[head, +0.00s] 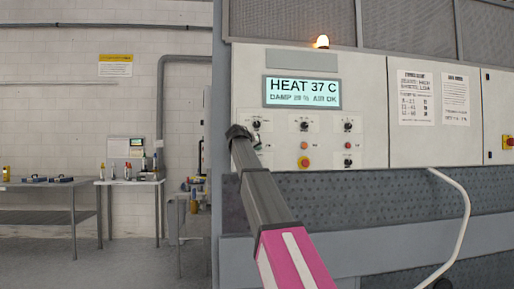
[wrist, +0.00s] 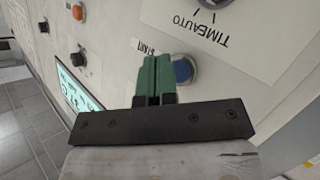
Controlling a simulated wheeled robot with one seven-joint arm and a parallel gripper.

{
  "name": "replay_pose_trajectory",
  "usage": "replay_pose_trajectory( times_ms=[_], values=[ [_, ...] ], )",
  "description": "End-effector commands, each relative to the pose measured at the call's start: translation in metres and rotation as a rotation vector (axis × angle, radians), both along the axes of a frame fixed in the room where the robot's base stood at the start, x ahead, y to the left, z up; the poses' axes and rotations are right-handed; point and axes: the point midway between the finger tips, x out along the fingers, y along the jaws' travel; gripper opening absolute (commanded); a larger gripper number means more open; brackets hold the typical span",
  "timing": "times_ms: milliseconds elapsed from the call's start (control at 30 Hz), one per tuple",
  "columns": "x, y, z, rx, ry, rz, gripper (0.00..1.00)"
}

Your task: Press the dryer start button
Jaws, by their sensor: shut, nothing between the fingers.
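A blue round button (wrist: 183,70) sits on the pale control panel (wrist: 115,45), with an upside-down label reading START beside it in the wrist view. My gripper (wrist: 157,60) has green fingers, shut and empty. Its tips are right beside the blue button, overlapping its left edge in the picture. I cannot tell whether they touch it. In the head view my arm reaches up to the left end of the panel (head: 370,110), and the blue button is not clearly visible there.
A lit display (head: 303,93) reads HEAT 37 C. An orange button (head: 304,162) and several black knobs sit below it. An amber lamp (head: 322,41) glows on top. A white hose (head: 464,210) hangs at right. A workbench (head: 48,184) stands at far left.

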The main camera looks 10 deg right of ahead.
Motion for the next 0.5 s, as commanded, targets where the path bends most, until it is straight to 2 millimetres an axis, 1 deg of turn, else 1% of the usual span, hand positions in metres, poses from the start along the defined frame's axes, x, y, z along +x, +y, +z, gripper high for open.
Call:
replay_pose_trajectory(
  times_ms=[67,367,500],
  values=[
    [-0.0029,-0.0001,-0.0003,0.0,0.0,0.0,0.0],
    [-0.003,0.0,-0.0001,0.0,0.0,0.0,0.0],
    [-0.0078,0.0,-0.0004,0.0,0.0,0.0,0.0]
  ],
)
